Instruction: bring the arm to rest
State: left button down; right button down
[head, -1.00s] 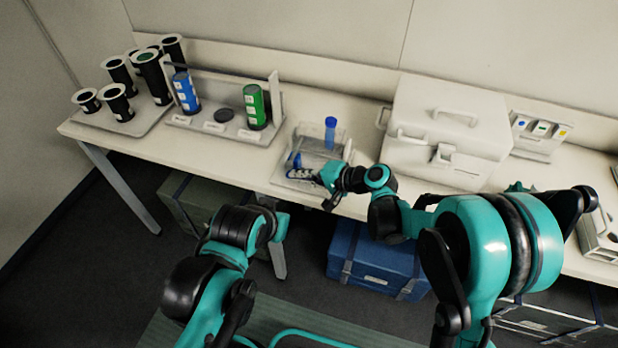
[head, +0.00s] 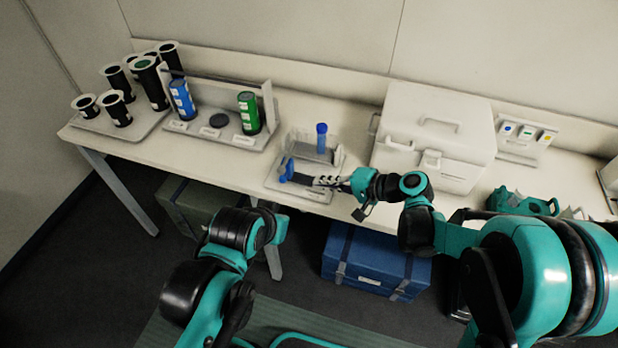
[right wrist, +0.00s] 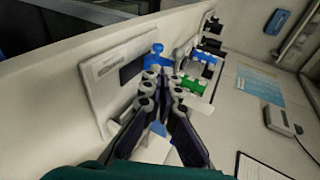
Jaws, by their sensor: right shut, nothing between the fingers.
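My right gripper (head: 322,181) is shut with nothing between its fingers. It is low over the front of the bench, beside a small grey tray (head: 272,184) with a blue-knobbed part (head: 287,170). Its fingertips point left towards that part; whether they touch it is unclear in the head view. In the right wrist view the shut fingers (right wrist: 160,80) lie just below the blue knob (right wrist: 155,49). My left arm (head: 237,235) is bent low in front of the bench. Its gripper does not show.
A clear holder with a blue-capped tube (head: 321,138) stands behind the gripper. A white box (head: 433,135) is to its right. A rack with blue (head: 182,99) and green (head: 249,113) cylinders and several black cups are left. A blue case (head: 370,262) sits under the bench.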

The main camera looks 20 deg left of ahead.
jog(key=shift+v, duration=1.15)
